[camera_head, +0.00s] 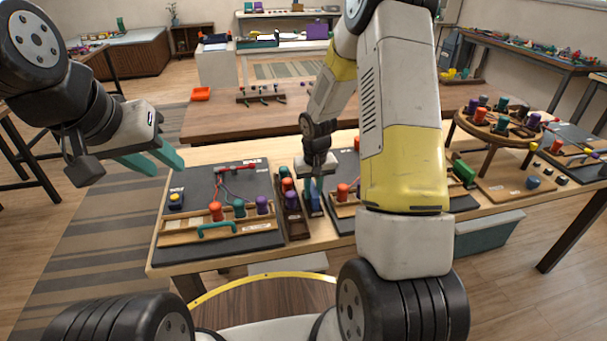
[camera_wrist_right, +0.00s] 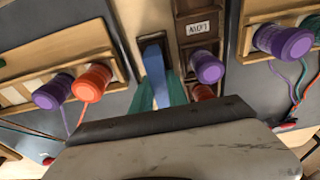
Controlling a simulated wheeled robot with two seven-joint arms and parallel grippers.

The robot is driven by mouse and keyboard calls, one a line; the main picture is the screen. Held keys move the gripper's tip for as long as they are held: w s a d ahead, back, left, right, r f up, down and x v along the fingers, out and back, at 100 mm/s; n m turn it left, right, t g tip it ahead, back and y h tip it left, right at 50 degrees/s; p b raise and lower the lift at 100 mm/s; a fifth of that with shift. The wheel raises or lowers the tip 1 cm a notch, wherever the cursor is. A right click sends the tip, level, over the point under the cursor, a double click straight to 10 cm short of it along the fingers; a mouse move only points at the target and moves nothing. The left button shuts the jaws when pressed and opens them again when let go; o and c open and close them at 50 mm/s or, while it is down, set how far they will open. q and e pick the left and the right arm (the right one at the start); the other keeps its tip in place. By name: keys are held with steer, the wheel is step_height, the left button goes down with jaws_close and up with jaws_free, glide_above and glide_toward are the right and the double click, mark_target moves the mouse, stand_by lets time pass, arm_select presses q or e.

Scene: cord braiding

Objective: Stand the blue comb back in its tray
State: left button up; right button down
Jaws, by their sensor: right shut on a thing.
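My right gripper (camera_head: 315,190) points straight down over the table with its teal fingers shut on the blue comb (camera_head: 316,206). In the right wrist view the blue comb (camera_wrist_right: 154,66) sits between the teal fingers (camera_wrist_right: 158,95), its far end at a narrow wooden tray (camera_wrist_right: 122,35) with a dark inside. I cannot tell whether the comb touches the tray's floor. In the head view the gripper and comb mostly hide this tray. My left gripper (camera_head: 160,162) is open and empty, in the air left of the table's dark mat.
Close beside the comb stands a brown rack (camera_head: 296,226) with red, green and purple spools. A left board (camera_head: 222,234) carries spools, cords and a teal handle on a dark mat (camera_head: 180,222). Another board with an orange spool (camera_head: 342,191) lies close on the right.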

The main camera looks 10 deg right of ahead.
steer(key=shift+f, duration=0.25)
steer(key=c, duration=1.2)
jaws_free()
steer(key=r, duration=0.3)
steer(key=s+r, duration=0.1)
steer(key=r, duration=0.7)
steer(key=shift+s, duration=0.4)
steer(key=s+a+r+t+y, duration=0.2)
steer(key=s+r+t, duration=0.2)
steer(key=s+r, duration=1.6)
steer(key=shift+s+r+t, duration=0.25)
steer(key=shift+s+t, duration=0.15)
steer(key=shift+s, duration=0.8)
